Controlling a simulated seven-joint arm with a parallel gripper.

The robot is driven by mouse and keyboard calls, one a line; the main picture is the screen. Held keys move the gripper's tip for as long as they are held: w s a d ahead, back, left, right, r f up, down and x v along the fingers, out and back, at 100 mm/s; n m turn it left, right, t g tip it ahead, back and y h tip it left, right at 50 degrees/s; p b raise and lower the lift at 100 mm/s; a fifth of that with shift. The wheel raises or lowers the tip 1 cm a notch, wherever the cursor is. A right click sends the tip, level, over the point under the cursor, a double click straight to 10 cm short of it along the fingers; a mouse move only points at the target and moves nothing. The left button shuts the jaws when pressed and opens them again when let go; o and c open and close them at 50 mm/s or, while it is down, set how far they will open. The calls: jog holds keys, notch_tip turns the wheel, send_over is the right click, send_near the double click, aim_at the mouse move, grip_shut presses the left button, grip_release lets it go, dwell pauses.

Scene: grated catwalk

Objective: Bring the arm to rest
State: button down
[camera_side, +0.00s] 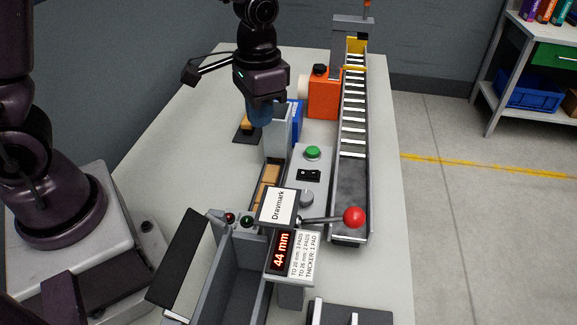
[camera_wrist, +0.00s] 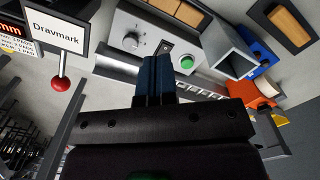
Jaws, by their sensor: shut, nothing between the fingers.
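My gripper (camera_side: 262,112) hangs over the middle of the table in the side view, beside the top of a grey upright chute (camera_side: 278,135). In the wrist view its blue fingers (camera_wrist: 153,78) are together with nothing between them. Behind them in that view is a grey control box with a green button (camera_wrist: 187,62), a black switch and a round knob (camera_wrist: 131,41). The side view does not show clearly whether the fingers touch the chute.
A roller conveyor (camera_side: 354,120) runs along the table's right side, by an orange machine (camera_side: 324,95). A lever with a red ball (camera_side: 354,217) stands near a "Dravmark" sign (camera_side: 279,206) and a display reading 44 mm (camera_side: 281,252). The table's left part (camera_side: 185,130) is largely clear.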

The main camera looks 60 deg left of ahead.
jog(key=s+a+r+n+t, duration=0.1)
jog(key=s+r+t, duration=0.5)
jog(key=s+r, duration=0.7)
jog(key=shift+s+a+r+n, duration=0.25)
jog(key=shift+a+r+n, duration=0.05)
jog(key=shift+a+r, duration=0.3)
